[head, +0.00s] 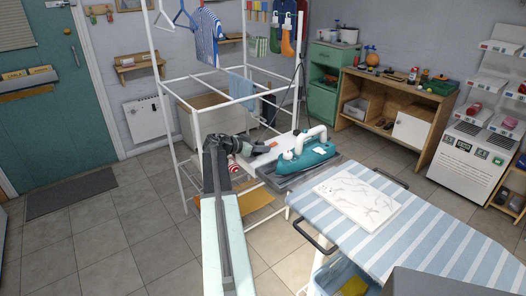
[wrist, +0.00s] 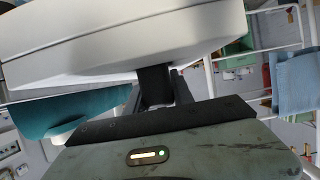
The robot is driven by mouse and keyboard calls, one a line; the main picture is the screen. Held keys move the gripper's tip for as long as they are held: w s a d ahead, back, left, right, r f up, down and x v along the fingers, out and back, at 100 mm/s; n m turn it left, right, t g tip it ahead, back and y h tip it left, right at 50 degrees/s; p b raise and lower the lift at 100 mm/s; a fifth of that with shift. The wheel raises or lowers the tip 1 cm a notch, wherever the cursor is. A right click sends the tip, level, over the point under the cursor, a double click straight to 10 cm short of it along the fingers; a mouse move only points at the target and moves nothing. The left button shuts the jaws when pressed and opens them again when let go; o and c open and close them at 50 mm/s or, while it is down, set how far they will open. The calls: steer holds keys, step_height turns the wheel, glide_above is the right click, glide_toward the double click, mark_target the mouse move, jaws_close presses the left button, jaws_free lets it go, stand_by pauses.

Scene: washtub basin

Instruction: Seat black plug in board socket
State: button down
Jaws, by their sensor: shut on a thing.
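My gripper (head: 256,150) is at the far end of my outstretched arm, beside the white drying frame and left of the teal iron. In the wrist view a black block (wrist: 155,86), which looks like the black plug, shows beyond the dark front edge of my gripper. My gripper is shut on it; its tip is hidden. A thick white slab (wrist: 120,45) fills the top of the wrist view, very close to the black block. I cannot tell whether they touch. A white piece (head: 262,161) shows beneath my gripper in the head view. No socket can be made out.
A teal iron (head: 308,155) stands at the ironing board's far end. A white panel with grey marks (head: 358,197) lies on the striped ironing board (head: 425,240). The white drying frame (head: 191,165) stands close around my gripper.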

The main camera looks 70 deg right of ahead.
steer(key=shift+f+b, duration=0.15)
steer(key=shift+b, duration=0.15)
steer(key=c, duration=1.1)
jaws_free()
steer(key=shift+a, duration=0.1)
steer(key=shift+w+a+r+p, duration=0.1)
steer(key=shift+w+r+p, duration=0.1)
steer(key=shift+r+p, duration=0.3)
steer(key=p+v, duration=0.4)
steer(key=v, duration=0.7)
steer(key=shift+a, duration=0.2)
